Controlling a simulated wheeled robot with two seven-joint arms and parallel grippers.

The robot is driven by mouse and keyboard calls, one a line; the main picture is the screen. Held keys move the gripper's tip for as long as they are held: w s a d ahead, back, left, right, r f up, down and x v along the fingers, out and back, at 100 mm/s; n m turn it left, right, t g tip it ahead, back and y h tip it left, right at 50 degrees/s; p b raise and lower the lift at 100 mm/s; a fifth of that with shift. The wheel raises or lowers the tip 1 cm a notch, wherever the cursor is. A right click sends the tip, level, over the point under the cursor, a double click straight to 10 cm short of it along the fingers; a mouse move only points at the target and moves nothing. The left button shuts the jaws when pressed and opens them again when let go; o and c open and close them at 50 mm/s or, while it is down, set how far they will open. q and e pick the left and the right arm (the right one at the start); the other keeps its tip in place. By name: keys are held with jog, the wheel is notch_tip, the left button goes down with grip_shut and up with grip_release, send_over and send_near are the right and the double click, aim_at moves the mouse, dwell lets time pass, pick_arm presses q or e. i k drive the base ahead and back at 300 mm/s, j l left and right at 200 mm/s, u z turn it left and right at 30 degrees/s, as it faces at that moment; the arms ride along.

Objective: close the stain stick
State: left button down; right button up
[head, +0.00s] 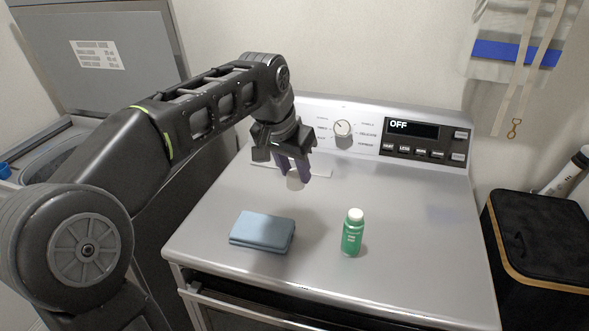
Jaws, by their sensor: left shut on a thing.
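The stain stick (352,234) is a green bottle with a white top, standing upright on the grey machine top, right of the folded cloth. My left gripper (294,177) is shut on a small pale piece that looks like a cap (294,183). The fingers partly hide this piece. The gripper points down over the back part of the machine top, left of the bottle and farther back, apart from it. Whether the bottle's white top is a bare tip or a cover is too small to tell. My right gripper is not in view.
A folded blue cloth (262,232) lies left of the bottle. A control panel with a knob (343,128) and a display reading OFF (413,128) rises behind. A black bin with a wooden rim (540,235) stands at the right. The machine top right of the bottle is clear.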

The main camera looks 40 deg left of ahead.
aim_at(353, 227)
jog(key=k, duration=1)
